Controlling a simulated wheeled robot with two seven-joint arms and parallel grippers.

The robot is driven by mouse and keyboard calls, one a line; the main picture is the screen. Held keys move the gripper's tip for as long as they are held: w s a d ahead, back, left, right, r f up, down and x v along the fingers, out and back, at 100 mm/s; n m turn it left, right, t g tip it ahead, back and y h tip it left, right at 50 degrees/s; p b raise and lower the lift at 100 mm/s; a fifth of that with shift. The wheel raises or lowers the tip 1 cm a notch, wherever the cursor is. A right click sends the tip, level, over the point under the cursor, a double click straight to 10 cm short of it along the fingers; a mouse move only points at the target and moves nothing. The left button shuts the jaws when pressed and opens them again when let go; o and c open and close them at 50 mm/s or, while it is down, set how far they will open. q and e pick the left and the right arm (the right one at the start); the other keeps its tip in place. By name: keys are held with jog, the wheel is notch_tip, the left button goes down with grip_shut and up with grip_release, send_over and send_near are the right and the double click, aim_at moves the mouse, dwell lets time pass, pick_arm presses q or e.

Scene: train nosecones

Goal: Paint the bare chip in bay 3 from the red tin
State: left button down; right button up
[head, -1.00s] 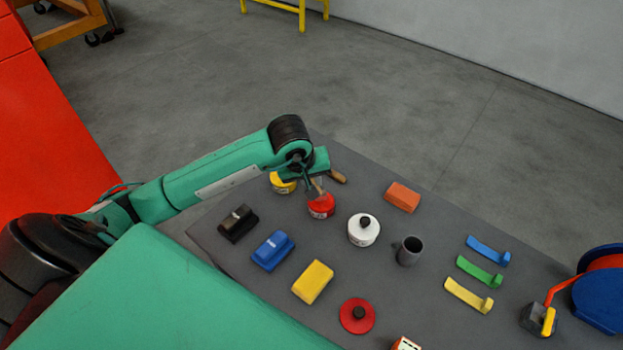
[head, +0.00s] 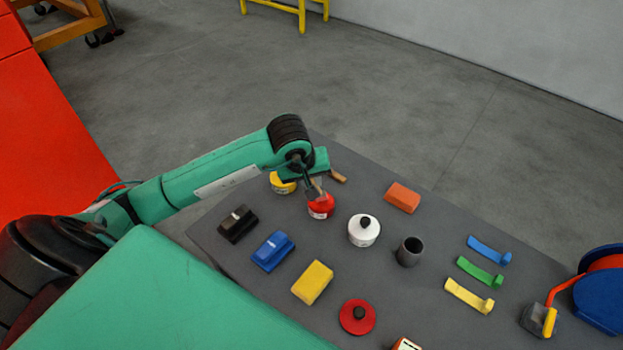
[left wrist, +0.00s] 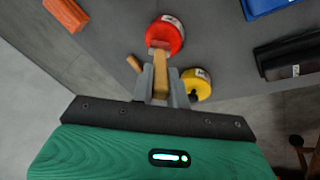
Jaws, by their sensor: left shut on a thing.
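My left gripper (left wrist: 162,90) is shut on a brush with a flat wooden handle (left wrist: 160,72). The brush's far end is over the red tin (left wrist: 166,34), and I cannot tell whether it touches the paint. In the head view my left gripper (head: 312,188) hangs right above the red tin (head: 321,207) and partly hides it. The yellow tin (left wrist: 197,85) stands close beside the red one, partly behind the gripper. I cannot make out bay 3 or its bare chip. My right gripper is not in view.
On the grey table (head: 390,290) are a white tin (head: 364,231), a dark cup (head: 409,251), an orange block (head: 402,197), black, blue and yellow blocks, and several coloured hooked strips. A wooden handle (left wrist: 133,63) shows beside the red tin. A large red surface (head: 50,150) stands at left.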

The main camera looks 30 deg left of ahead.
pick_arm(q)
jog(key=shift+r+p, duration=0.45)
jog(key=shift+r, duration=0.5)
jog(key=shift+r+p, duration=0.8)
jog(key=shift+r, duration=1.7)
